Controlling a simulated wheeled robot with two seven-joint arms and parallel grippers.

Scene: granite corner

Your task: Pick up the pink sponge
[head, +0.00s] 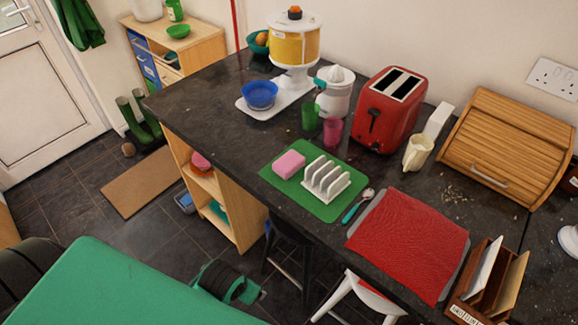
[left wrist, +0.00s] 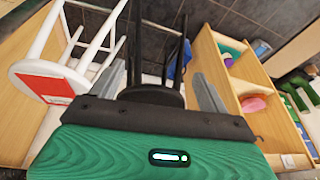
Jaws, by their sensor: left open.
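The pink sponge (head: 289,163) lies on a green mat (head: 322,210) on the dark worktop, just left of a white toast rack (head: 326,179). It does not show in the left wrist view. My left gripper (left wrist: 160,88) is open, with its two grey fingers spread apart and nothing held between them. In the head view my left arm's dark and green end is low, below the worktop's front edge and left of the stools, well apart from the sponge. My right gripper is not in view.
A spoon (head: 358,205) and red mat (head: 410,240) lie right of the green mat. Green (head: 310,117) and pink (head: 332,131) cups and a red toaster (head: 388,109) stand behind. A black stool (left wrist: 152,95), white stool (left wrist: 50,82) and wooden shelf (left wrist: 240,75) are below.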

